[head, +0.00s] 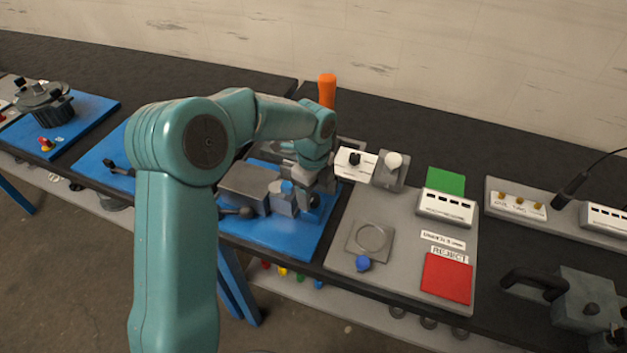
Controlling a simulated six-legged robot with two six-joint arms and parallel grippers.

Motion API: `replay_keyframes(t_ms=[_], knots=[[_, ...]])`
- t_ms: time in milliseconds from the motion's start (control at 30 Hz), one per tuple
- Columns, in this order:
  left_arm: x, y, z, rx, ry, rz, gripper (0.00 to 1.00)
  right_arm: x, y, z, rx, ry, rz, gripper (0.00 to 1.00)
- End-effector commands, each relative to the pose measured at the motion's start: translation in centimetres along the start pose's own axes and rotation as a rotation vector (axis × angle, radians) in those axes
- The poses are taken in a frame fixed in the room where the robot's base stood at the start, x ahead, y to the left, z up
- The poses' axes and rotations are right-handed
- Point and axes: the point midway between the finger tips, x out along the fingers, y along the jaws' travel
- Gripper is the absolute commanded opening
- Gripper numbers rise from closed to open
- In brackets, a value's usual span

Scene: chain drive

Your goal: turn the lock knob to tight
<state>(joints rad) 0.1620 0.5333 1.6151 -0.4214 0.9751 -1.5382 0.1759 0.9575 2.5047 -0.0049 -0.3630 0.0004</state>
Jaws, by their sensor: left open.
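My left arm comes in from the lower left and reaches over the blue base plate (285,238) of a fixture. My left gripper (318,195) points down, open, over the right part of that plate, close beside a grey block (284,203) with a small blue top. A black knob (354,159) sits on a white labelled plate just right of the gripper, apart from it. I cannot tell for certain which part is the lock knob; it may be hidden behind the gripper. The knob's setting is too small to read. My right gripper is not in view.
A larger grey block (244,187) and a dark lever (238,212) stand left of the gripper. An orange post (327,91) rises behind. To the right are a grey panel (400,215) with a blue knob (363,263), a red pad (447,278) and a green pad (445,181).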

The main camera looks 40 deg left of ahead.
Motion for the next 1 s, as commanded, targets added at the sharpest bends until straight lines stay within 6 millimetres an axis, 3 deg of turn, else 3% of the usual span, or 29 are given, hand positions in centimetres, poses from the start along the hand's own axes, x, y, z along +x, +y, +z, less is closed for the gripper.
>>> replay_keyframes(t_ms=[167,600,800,1000], knots=[[-2.7,-0.1,0.0,0.001,-0.002,-0.007,0.63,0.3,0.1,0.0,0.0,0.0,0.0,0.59],[-13.7,-0.1,-0.1,0.001,0.0,-0.008,0.63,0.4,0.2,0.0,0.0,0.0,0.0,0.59],[-15.9,0.0,-0.1,0.001,-0.001,-0.005,0.63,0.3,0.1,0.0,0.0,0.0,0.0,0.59],[-16.3,0.0,-0.1,0.001,-0.001,-0.004,0.63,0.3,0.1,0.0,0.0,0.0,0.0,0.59]])
